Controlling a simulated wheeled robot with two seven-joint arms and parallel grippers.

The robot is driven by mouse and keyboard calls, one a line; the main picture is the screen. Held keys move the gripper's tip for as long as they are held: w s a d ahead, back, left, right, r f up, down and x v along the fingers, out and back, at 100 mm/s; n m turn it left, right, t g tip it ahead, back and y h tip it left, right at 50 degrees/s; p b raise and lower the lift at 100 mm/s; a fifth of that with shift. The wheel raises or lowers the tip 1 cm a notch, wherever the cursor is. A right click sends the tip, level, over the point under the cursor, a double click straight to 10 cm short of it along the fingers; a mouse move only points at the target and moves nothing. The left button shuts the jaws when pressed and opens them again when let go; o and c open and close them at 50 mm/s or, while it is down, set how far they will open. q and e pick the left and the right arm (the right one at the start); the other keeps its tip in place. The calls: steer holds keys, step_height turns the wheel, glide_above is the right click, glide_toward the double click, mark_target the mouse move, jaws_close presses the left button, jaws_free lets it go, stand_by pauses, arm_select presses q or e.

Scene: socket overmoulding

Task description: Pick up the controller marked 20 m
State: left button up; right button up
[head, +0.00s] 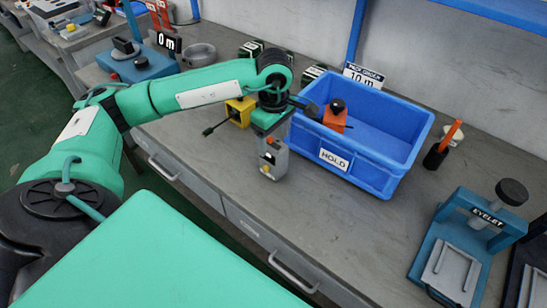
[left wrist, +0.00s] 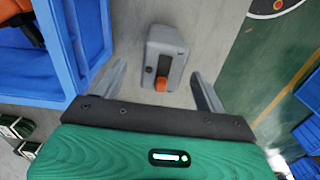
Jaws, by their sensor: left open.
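A grey controller with an orange button (head: 273,160) stands on the bench in front of the blue bin. My left gripper (head: 270,134) is above it, pointing down. In the left wrist view, the grey controller (left wrist: 166,54) lies between the spread fingers of the left gripper (left wrist: 157,72), with a gap on both sides. A yellow controller (head: 240,111) with a black plug lies on the bench behind my left wrist. An orange controller (head: 336,117) with a black knob sits in the bin. I cannot read a length mark on any controller. My right gripper is out of view.
The blue bin (head: 371,167), labelled HOLD, stands close to the right of my gripper. A card (head: 363,76) behind it reads 10 m. An eyelet press (head: 470,240) is at right, and a pen holder (head: 436,155) beside the bin. The bench front is clear.

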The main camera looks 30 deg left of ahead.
mark_target(273, 145)
arm_select(q)
step_height(273, 145, down, 5)
steer(key=shift+s+f+p, duration=0.1)
steer(key=shift+s+p, duration=0.05)
steer(key=shift+p, duration=0.2)
steer(key=c, duration=1.1)
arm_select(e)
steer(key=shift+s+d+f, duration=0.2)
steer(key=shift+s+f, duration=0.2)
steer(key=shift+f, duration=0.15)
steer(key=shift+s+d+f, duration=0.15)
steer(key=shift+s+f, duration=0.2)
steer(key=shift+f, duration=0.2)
arm_select(q)
steer(key=shift+c, duration=0.2)
